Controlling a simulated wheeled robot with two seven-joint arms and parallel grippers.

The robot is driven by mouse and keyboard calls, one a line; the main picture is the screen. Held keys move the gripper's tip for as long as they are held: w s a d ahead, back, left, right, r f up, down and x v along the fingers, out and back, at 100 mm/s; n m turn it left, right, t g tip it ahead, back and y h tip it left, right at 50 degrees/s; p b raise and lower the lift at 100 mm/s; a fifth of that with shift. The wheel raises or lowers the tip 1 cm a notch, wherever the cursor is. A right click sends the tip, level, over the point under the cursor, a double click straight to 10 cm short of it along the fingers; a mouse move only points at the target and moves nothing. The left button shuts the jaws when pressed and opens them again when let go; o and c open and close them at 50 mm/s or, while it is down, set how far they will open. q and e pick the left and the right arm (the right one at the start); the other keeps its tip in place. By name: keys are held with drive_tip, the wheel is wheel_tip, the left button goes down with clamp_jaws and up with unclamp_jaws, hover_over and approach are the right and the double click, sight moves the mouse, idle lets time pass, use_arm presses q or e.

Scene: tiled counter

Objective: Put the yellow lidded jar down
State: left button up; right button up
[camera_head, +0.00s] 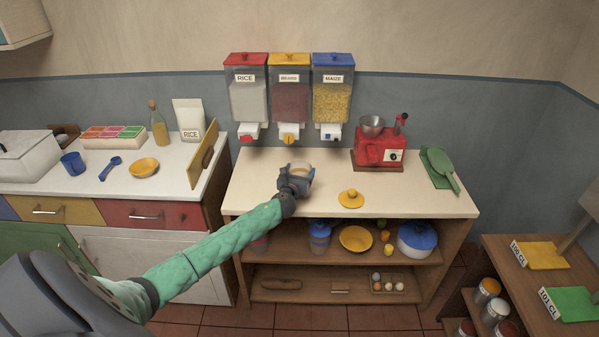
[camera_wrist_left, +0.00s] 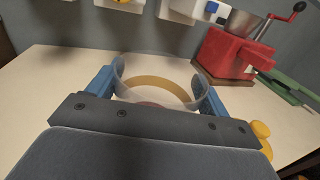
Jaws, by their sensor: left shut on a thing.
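The jar (camera_head: 302,169) is clear-walled and open at the top, with a yellowish band inside. In the wrist view the jar (camera_wrist_left: 160,88) sits between the two blue fingers, with something reddish-brown low inside. My left gripper (camera_head: 297,174) is shut on it, over the wooden counter's left-middle part. The jar looks upright; I cannot tell whether its base touches the counter, as the gripper hides it. A yellow lid with a knob (camera_head: 351,198) lies apart on the counter, to the right and nearer the front edge. My right gripper is not in view.
Rice, bean and maize dispensers (camera_head: 290,95) hang on the wall behind. A board (camera_head: 203,153) stands upright at the left.

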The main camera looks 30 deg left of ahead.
use_arm(q)
drive_tip(key=o, duration=2)
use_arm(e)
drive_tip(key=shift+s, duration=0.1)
use_arm(q)
drive_tip(key=shift+r, duration=0.1)
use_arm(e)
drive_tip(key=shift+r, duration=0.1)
